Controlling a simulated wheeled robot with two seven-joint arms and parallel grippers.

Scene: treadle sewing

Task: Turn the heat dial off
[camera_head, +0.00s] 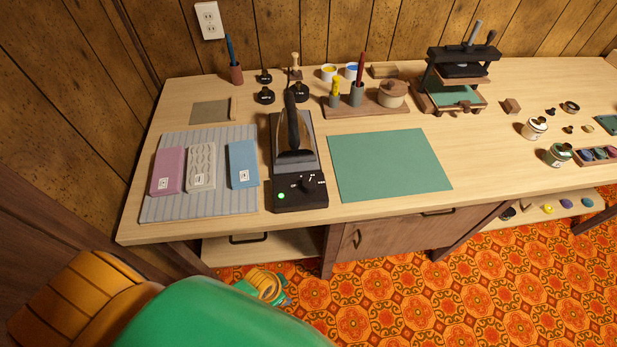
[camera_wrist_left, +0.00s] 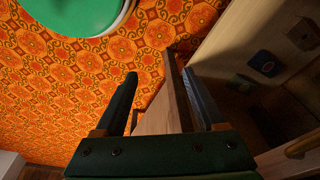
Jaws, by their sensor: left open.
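The heat dial (camera_head: 308,186) is a small dark knob with white marks around it, on the front panel of a black iron stand (camera_head: 300,203). Its exact setting is too small to read. A green light (camera_head: 281,196) glows on the panel to its left. A clothes iron (camera_head: 295,138) with a dark handle rests on the stand behind the dial. My right gripper is in neither view.
Three fabric-like blocks lie on a striped mat (camera_head: 158,213) left of the stand. A green mat (camera_head: 388,163) lies to the right. Stamps, pots and a press (camera_head: 459,80) stand farther back. Drawers and a cabinet (camera_head: 365,237) are under the table's front edge.

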